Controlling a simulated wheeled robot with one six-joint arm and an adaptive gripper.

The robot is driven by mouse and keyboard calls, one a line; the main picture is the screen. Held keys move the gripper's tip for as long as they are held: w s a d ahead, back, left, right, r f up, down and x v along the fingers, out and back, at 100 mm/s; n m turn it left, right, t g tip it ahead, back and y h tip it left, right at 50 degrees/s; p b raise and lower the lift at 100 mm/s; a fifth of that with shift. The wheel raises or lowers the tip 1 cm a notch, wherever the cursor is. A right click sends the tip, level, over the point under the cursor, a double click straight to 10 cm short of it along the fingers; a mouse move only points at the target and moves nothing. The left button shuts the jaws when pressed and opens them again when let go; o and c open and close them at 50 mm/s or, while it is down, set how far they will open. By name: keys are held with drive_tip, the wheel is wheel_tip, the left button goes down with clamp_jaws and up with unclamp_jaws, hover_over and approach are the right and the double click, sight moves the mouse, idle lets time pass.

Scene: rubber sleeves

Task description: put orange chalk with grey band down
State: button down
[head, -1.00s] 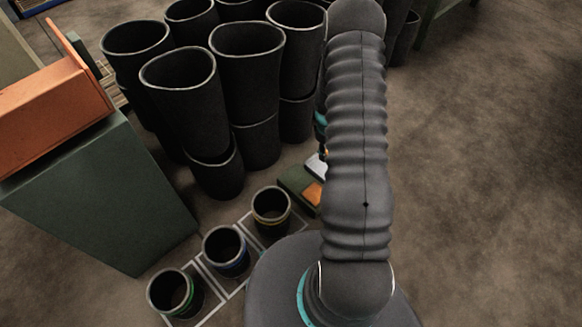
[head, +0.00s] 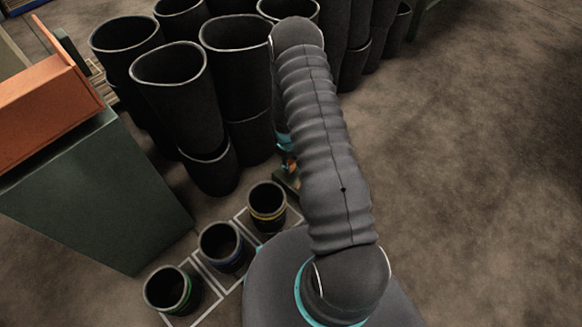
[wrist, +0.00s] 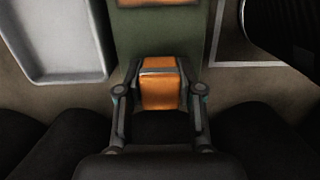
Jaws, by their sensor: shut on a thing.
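The orange chalk with grey band (wrist: 161,96) is between the two fingers of my gripper (wrist: 160,90) in the wrist view. Its thin grey band crosses it near the far end. My gripper is shut on it. A dark green block (wrist: 158,38) lies beyond and below the chalk, with an orange patch (wrist: 158,3) at the top edge of the view. I cannot tell whether the chalk touches the green block. In the head view my arm hides most of the gripper and the green block; only a small orange bit shows beside the arm.
A pale grey tray (wrist: 66,70) lies left of the green block. Three small dark cups, with yellow (head: 267,203), blue (head: 222,246) and green (head: 170,290) bands, stand on white floor outlines. Tall black sleeves (head: 178,95) crowd the back. Open floor (head: 480,180) lies right.

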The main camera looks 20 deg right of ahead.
drive_tip(key=shift+f, duration=0.9)
drive_tip(key=shift+f, duration=0.2)
drive_tip(key=c, duration=0.7)
unclamp_jaws()
drive_tip(key=shift+r, duration=0.1)
